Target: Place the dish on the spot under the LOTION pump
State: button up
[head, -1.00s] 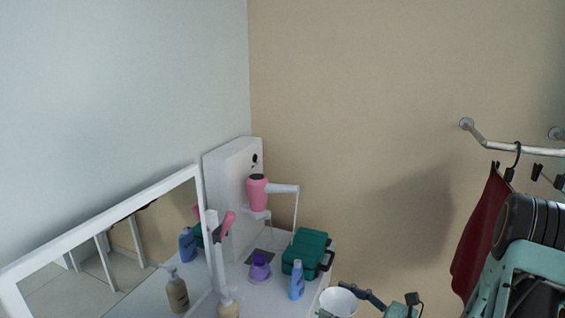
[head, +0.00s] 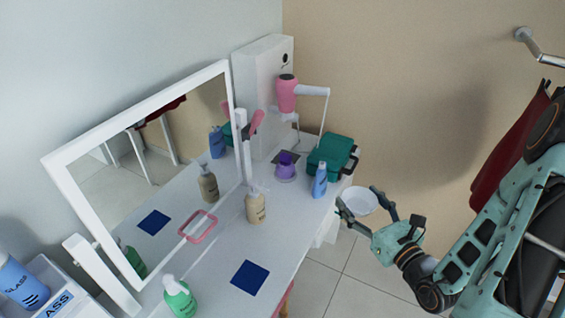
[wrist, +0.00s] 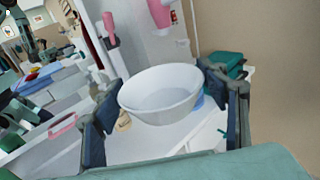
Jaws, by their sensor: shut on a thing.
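My gripper (head: 364,208) is shut on a white round dish (head: 362,199), to the right of the white table (head: 215,285) and over the floor. In the wrist view the dish (wrist: 160,95) sits between my two fingers, open side up and seemingly empty. A beige pump bottle (head: 256,206) stands mid-table by the mirror, and a green pump bottle (head: 180,298) stands at the near end. Their labels are too small to read, so I cannot tell which is LOTION. A dark blue square (head: 250,278) lies flat on the table between them, towards the right edge.
A pink square outline (head: 198,226) is by the mirror (head: 150,180). A purple item (head: 286,168), a blue bottle (head: 320,180), a teal case (head: 332,154) and a pink hairdryer (head: 287,94) on a holder occupy the far end. A red garment (head: 510,150) hangs at right.

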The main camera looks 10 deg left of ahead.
jog(key=shift+a+f+n+g+y+b, duration=0.15)
jog(key=shift+a+n+g+y+b, duration=0.25)
jog(key=shift+b, duration=0.4)
jog(key=s+a+f+n+g+y+b, duration=0.4)
jog(key=s+a+f+n+g+b, duration=0.1)
jog(key=s+g+b, duration=0.4)
jog(key=s+a+f+n+g+y+b, duration=0.4)
jog(key=s+a+n+g+b, duration=0.4)
jog(key=b, duration=0.5)
jog(key=shift+s+f+n+g, duration=0.4)
jog(key=shift+s+f+g, duration=0.1)
jog(key=shift+s+f, duration=0.5)
jog(key=shift+r, duration=0.1)
